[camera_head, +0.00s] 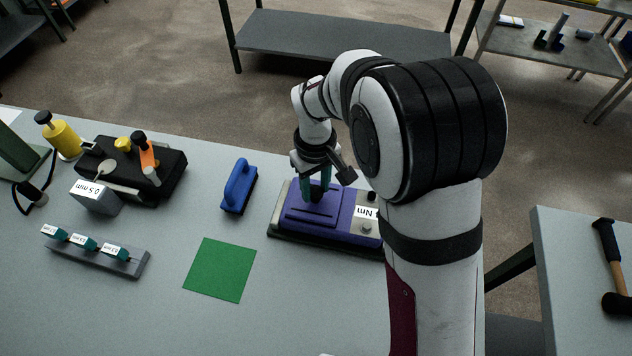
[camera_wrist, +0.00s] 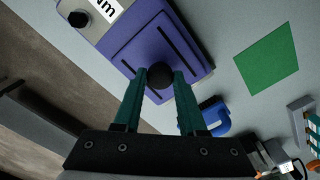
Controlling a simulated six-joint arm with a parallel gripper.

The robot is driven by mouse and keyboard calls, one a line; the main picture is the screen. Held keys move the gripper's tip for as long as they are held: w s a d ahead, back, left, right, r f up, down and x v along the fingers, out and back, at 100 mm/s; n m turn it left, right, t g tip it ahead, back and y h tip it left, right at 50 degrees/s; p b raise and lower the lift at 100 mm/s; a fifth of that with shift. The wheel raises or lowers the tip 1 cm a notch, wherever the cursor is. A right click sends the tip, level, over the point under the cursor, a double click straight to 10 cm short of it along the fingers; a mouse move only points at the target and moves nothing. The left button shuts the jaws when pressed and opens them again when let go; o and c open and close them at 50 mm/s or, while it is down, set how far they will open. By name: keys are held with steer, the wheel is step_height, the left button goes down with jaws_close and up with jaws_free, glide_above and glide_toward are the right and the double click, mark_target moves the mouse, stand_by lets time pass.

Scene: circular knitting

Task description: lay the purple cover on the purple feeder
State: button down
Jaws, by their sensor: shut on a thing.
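The purple feeder (camera_head: 347,213) is a purple block on a dark base with a grey end and a white "Nm" label. It also shows in the wrist view (camera_wrist: 122,22). The purple cover (camera_head: 306,213) is a flat plate with dark slots and a round black knob (camera_wrist: 160,75). My gripper (camera_head: 315,190) points down over it, its teal fingers shut on the knob. The cover (camera_wrist: 140,52) lines up with the feeder's top and appears to be on it or just over it. I cannot tell whether a thin gap is left beneath.
A blue-handled block (camera_head: 239,187) stands left of the feeder, and a green square (camera_head: 220,269) lies in front. A black unit (camera_head: 150,170), a grey 0.5 mm block (camera_head: 96,197) and a rack of teal pieces (camera_head: 95,255) are farther left. The bench front is mostly clear.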

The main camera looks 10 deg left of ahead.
mark_target(316, 191)
steer(key=shift+c, duration=2.3)
jaws_free()
steer(key=shift+f, duration=0.15)
step_height(316, 191, up, 12)
steer(key=s+d+r+m+y, duration=0.1)
steer(key=s+d+r+m, duration=0.2)
steer(key=s+d+m, duration=0.7)
steer(key=s+d+f+m, duration=0.3)
steer(key=s+d, duration=0.3)
steer(key=s, duration=0.6)
steer(key=shift+m+y, duration=0.4)
steer(key=shift+m, duration=0.4)
steer(key=shift+s+f, duration=0.1)
